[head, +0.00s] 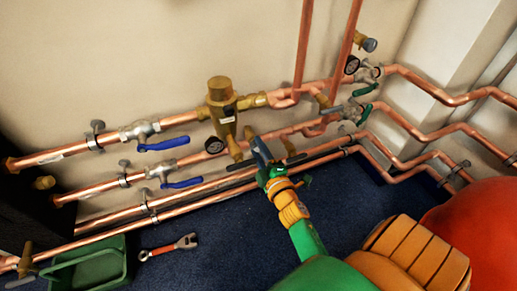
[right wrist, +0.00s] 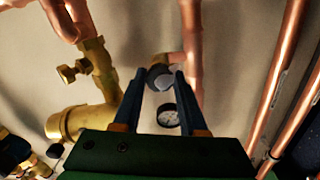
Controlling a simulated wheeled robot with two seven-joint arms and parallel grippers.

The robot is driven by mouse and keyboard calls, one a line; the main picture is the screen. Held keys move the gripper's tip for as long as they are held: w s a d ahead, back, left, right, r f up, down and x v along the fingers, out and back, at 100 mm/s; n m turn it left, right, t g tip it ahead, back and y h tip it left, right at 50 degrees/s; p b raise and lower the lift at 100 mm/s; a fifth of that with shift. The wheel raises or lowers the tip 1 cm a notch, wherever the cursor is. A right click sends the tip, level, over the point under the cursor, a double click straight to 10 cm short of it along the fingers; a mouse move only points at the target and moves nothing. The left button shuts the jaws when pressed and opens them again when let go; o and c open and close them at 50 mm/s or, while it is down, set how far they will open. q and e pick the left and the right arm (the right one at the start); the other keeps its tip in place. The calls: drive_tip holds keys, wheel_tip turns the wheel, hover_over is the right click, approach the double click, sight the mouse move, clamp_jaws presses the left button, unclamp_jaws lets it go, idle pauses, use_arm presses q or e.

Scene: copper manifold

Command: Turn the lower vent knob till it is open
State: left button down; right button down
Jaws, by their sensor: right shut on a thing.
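My right gripper (head: 258,150) reaches in from the lower right to the copper manifold, just right of the brass body. In the right wrist view its two dark fingertips (right wrist: 160,74) close on either side of a round grey knob (right wrist: 161,78), taken as the lower vent knob. A dark-rimmed gauge (right wrist: 168,117) shows between the fingers, below the knob. In the head view the gripper hides the knob, and I cannot tell how far it is turned. My left gripper is not in view.
Copper pipes (head: 178,187) run along the wall, with two blue-lever valves (head: 163,144) at left and green levers (head: 365,90) at right. The brass body (head: 221,100) stands beside my gripper. A green tray (head: 92,266) and a red-handled wrench (head: 168,247) lie on the blue floor.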

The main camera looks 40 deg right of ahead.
drive_tip(key=n, duration=0.3)
drive_tip(key=shift+n, duration=0.3)
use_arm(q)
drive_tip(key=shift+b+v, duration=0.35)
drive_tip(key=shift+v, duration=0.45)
use_arm(e)
drive_tip(key=shift+n, duration=1.6)
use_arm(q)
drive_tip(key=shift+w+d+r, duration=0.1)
use_arm(e)
drive_tip(key=shift+c, duration=2.2)
unclamp_jaws()
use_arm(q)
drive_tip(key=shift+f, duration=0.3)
use_arm(e)
drive_tip(key=v, duration=0.7)
